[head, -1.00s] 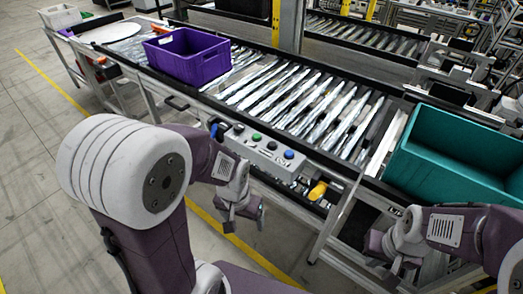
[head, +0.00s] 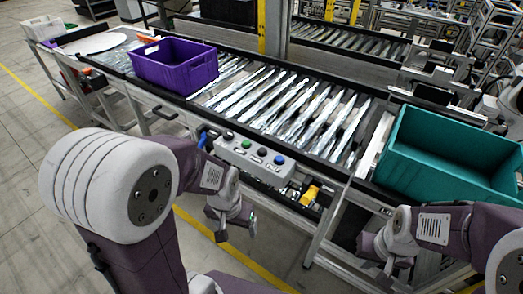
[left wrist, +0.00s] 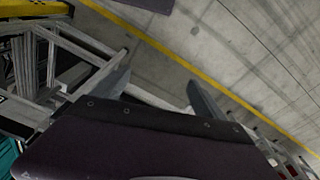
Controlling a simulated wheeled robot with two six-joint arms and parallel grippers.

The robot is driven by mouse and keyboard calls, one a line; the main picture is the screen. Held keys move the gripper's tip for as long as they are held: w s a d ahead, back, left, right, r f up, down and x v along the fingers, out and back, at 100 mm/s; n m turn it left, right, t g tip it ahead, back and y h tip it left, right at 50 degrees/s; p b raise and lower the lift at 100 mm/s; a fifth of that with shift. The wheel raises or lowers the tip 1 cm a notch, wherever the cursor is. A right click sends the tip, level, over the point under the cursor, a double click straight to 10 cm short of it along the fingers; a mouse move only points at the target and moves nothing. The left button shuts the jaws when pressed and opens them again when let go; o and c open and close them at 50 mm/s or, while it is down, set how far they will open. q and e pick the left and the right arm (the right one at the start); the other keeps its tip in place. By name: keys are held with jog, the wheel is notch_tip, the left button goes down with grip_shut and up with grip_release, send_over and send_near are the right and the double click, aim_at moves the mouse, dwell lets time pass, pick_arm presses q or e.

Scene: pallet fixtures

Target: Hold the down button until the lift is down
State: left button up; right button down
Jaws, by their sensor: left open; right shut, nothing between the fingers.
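A grey control box (head: 240,159) is fixed to the front edge of the roller conveyor, with a row of buttons on top. A green button (head: 247,144), a black button (head: 262,151) and a blue button (head: 279,159) show; their labels are too small to read. My left gripper (head: 232,226) is open and empty, below and in front of the box, apart from the buttons. Its two spread fingers (left wrist: 163,88) show above the floor in the left wrist view. My right gripper (head: 380,266) is shut and empty, in front of the conveyor at the right. I cannot tell which part is the lift.
A purple crate (head: 176,73) stands on the conveyor (head: 285,105) at the left. A teal bin (head: 445,165) stands at the right. A yellow part (head: 311,192) sits under the conveyor edge beside the box. Open floor (head: 45,135) lies at the left.

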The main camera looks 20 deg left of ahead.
pick_arm(q)
grip_shut()
dwell(1.7)
